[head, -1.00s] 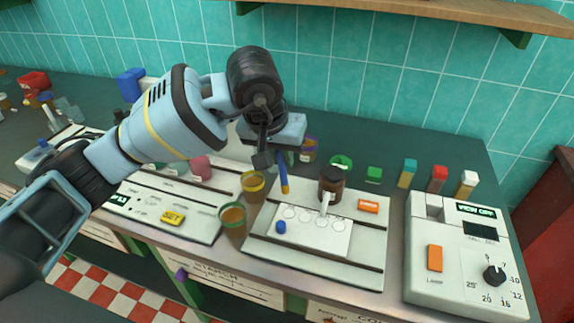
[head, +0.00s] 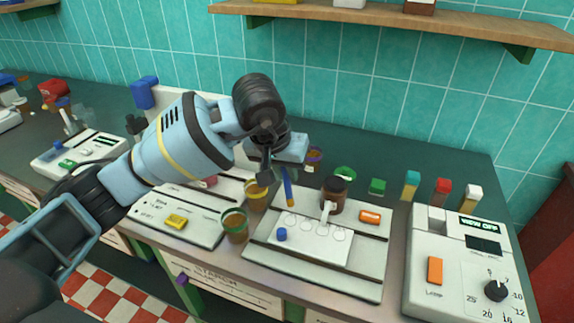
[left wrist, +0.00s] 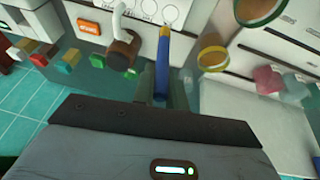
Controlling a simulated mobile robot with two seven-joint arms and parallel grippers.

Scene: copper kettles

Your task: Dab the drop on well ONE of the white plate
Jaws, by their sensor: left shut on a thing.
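My left gripper (head: 283,168) is shut on a thin blue stick (head: 288,188) with a yellow-orange tip, held pointing down. The tip is at the back edge of the white plate (head: 315,253), near its leftmost wells; I cannot tell if it touches. The plate has a row of round wells and a blue knob (head: 281,234) at its front left. The stick (left wrist: 161,75) also shows in the left wrist view, its tip close to the wells of the plate (left wrist: 187,14). No well label or drop is readable. My right gripper is not in view.
A brown jar (head: 334,196) with a pale spout stands right behind the plate. An orange block (head: 370,216) lies right of it. Open cups (head: 235,226) stand to the left. A white device with a dial (head: 466,262) stands right. Several coloured-cap vials line the back.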

